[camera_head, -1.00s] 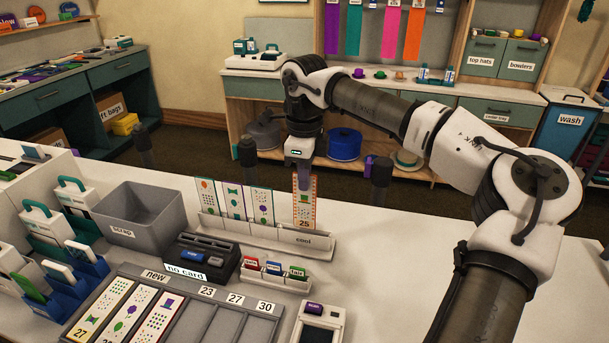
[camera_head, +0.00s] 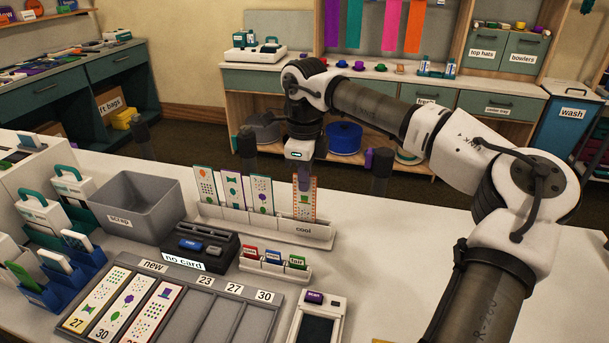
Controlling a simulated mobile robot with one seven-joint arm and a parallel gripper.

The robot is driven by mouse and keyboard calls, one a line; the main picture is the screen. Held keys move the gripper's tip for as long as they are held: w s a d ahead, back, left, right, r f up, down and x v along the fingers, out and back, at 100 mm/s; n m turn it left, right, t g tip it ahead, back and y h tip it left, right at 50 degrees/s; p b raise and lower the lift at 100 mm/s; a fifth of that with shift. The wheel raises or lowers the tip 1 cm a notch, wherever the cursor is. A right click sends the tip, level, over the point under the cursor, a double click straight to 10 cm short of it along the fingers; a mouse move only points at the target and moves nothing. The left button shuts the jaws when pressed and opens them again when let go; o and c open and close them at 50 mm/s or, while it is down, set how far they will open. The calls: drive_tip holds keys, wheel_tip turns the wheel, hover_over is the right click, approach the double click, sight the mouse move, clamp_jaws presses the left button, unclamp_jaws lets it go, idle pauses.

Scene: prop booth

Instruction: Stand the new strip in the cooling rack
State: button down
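The new strip (camera_head: 312,206), white with an orange patterned border, stands upright at the right end of the white cooling rack (camera_head: 270,225), labelled "cool". Its lower end is hidden behind the rack's front wall. My gripper (camera_head: 303,183) points down and appears shut on the strip's upper part, covering much of its face. Three other strips stand upright to the left in the rack: one with orange and green marks (camera_head: 205,185), one with a green shape (camera_head: 232,190) and one with small dots (camera_head: 261,195).
A grey tray labelled "new" (camera_head: 215,290) holds more strips in its left slots; its right slots are empty. A grey bin (camera_head: 135,215), a dark "no card" device (camera_head: 200,248) and a small card holder (camera_head: 273,268) stand close by. The counter right of the rack is clear.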

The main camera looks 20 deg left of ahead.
drive_tip(key=shift+f+b, duration=0.35)
drive_tip(key=shift+f, duration=0.4)
drive_tip(key=c, duration=1.6)
unclamp_jaws()
drive_tip(key=shift+r, duration=0.1)
wheel_tip(320, 180, up, 14)
drive_tip(key=shift+f+b, duration=0.2)
drive_tip(key=shift+b, duration=0.4)
